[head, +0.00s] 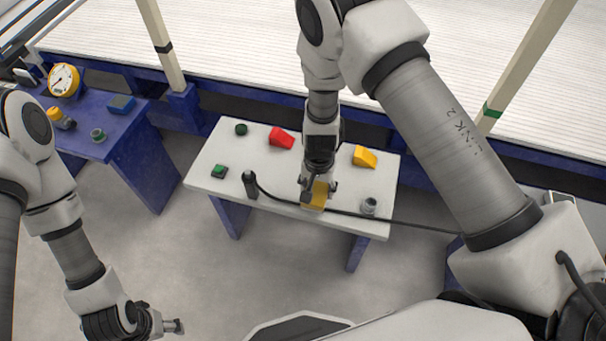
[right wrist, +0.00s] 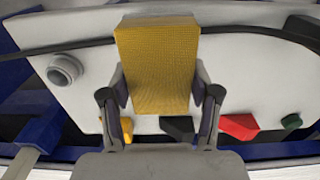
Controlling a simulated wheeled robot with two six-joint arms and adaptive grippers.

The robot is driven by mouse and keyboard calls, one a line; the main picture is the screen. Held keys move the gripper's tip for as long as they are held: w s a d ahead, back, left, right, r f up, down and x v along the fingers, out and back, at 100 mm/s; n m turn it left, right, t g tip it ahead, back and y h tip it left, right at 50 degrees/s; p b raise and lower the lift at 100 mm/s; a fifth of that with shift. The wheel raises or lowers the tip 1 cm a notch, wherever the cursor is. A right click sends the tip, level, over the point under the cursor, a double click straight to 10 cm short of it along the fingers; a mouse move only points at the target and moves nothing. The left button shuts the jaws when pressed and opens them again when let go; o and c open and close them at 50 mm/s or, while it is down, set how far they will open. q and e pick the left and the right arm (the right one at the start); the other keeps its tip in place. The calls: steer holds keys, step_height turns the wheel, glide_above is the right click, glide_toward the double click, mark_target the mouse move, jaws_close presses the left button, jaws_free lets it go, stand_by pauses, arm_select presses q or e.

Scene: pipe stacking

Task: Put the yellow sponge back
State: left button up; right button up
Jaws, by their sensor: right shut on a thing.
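The yellow sponge (head: 316,197) is a block in my right gripper (head: 318,187), at the front part of the white table (head: 225,160). In the right wrist view the sponge (right wrist: 157,65) fills the space between the two fingers of my right gripper (right wrist: 160,90), which is shut on it. I cannot tell whether the sponge touches the table top. My left gripper (head: 172,326) hangs at the bottom left, away from the table, and is empty; its finger opening is too small to judge.
A black cable (head: 400,221) crosses the table's front from a dark upright handle (head: 250,184). A blue bench (head: 140,150) stands left.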

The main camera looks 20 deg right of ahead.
steer(key=w, duration=0.1)
steer(key=w+a+b, duration=0.1)
steer(key=w, duration=0.1)
steer(key=w+a+f, duration=0.1)
steer(key=w, duration=0.1)
steer(key=shift+a, duration=0.1)
step_height(320, 180, down, 3)
steer(key=shift+w+f+b, duration=0.1)
steer(key=shift+f+b, duration=0.05)
steer(key=shift+b, duration=0.3)
steer(key=shift+f, duration=0.15)
steer(key=o, duration=1.1)
